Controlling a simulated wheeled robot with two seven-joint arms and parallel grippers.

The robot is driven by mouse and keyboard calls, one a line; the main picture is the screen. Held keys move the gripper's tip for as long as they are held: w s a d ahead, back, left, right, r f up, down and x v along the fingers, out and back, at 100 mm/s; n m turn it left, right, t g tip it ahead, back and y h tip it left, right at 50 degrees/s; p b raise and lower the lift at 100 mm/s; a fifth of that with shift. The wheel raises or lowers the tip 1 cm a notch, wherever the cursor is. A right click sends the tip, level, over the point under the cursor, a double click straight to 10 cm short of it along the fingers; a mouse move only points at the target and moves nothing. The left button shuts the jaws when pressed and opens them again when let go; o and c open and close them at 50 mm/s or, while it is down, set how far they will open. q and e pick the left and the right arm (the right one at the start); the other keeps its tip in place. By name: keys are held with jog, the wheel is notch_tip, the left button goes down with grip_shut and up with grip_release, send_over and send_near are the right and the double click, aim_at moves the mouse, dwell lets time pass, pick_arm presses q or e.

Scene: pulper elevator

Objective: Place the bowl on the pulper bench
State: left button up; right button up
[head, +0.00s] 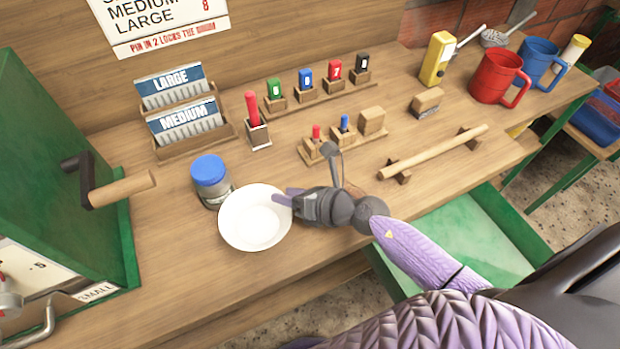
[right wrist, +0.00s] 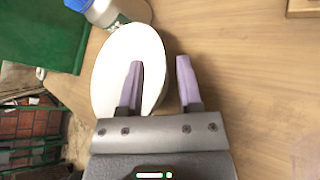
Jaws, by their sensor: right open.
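A white bowl (head: 254,222) stands upright on the wooden pulper bench (head: 172,290), near its front edge. My right gripper (head: 285,198) is at the bowl's right rim. In the right wrist view the gripper (right wrist: 161,75) is open, with one purple finger over the bowl (right wrist: 112,68) and the other beyond its rim, over the bench (right wrist: 240,75). The rim lies between the fingers, and I cannot tell whether either finger touches it. My left gripper is not in view.
A blue-lidded jar (head: 211,180) stands close behind the bowl. The green pulper (head: 75,170) with its wooden-handled crank (head: 122,188) is at the left. Small block racks, a wooden rod (head: 440,150) and mugs occupy the back and right. An open green drawer (head: 480,235) juts below the bench.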

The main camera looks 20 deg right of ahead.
jog(key=v, duration=1)
jog(key=shift+r+p, duration=0.15)
jog(key=shift+p, duration=0.2)
